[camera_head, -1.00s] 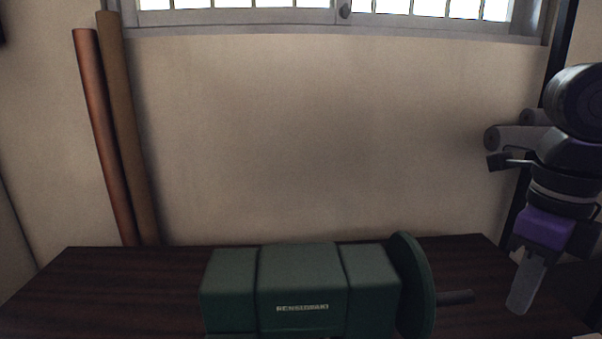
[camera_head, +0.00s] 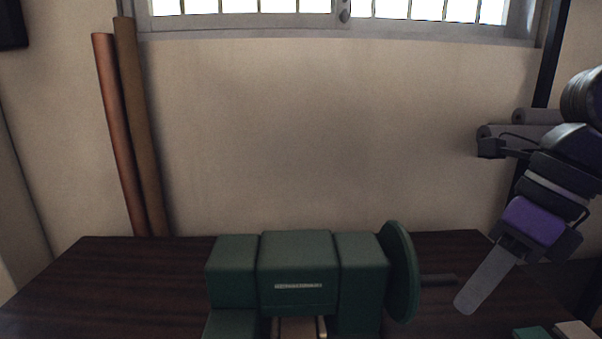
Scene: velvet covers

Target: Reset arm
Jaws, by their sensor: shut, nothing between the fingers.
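My gripper (camera_head: 470,300) hangs from my arm at the right side of the view, with its fingers pointing down and to the left. It is shut and empty. Its fingertips are near the right end of the dark wooden table (camera_head: 120,285), below and right of the rod on the green machine (camera_head: 297,265). I see a gap of table between the fingers and the machine's round disc. The upper part of my arm runs out of the right edge.
Two brown rolls (camera_head: 140,140) lean on the wall at left. Grey rolls (camera_head: 520,135) are behind my arm. Small green and pale blocks (camera_head: 573,330) lie at the bottom right. A barred window (camera_head: 330,12) is above. The table's left part is clear.

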